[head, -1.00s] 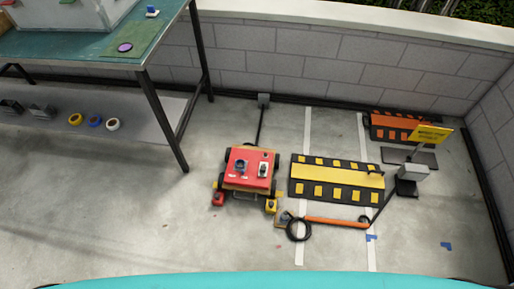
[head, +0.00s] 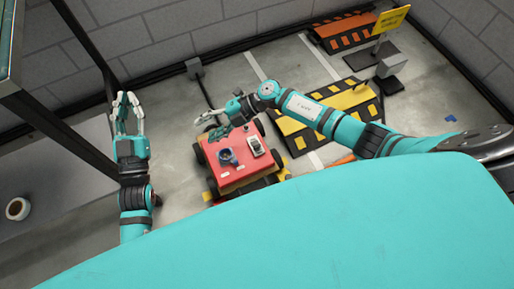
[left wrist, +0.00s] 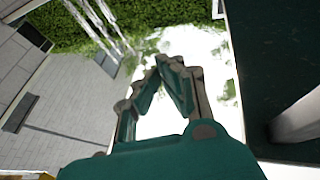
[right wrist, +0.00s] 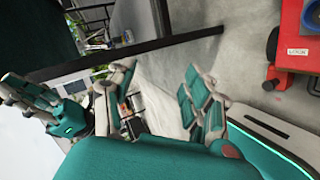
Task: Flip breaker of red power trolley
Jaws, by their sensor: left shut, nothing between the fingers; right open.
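The red power trolley (head: 236,177) stands on the floor in the middle of the head view. On its top are a blue round socket (head: 227,157) and a light-coloured breaker switch (head: 257,146); the switch's position is too small to tell. My right gripper (head: 207,124) is open and empty over the trolley's far left edge, left of the breaker. In the right wrist view the trolley's red side (right wrist: 292,38) shows at the upper right, with a LOCK label. My left gripper (head: 124,97) is shut and empty, raised left of the trolley; its fingertips meet in the left wrist view (left wrist: 168,66).
A table with dark legs (head: 62,133) stands at the left, with a roll of tape (head: 17,208) on its lower shelf. A yellow and black ramp (head: 345,100) lies right of the trolley, partly behind my right arm. A yellow sign (head: 391,19) stands behind it.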

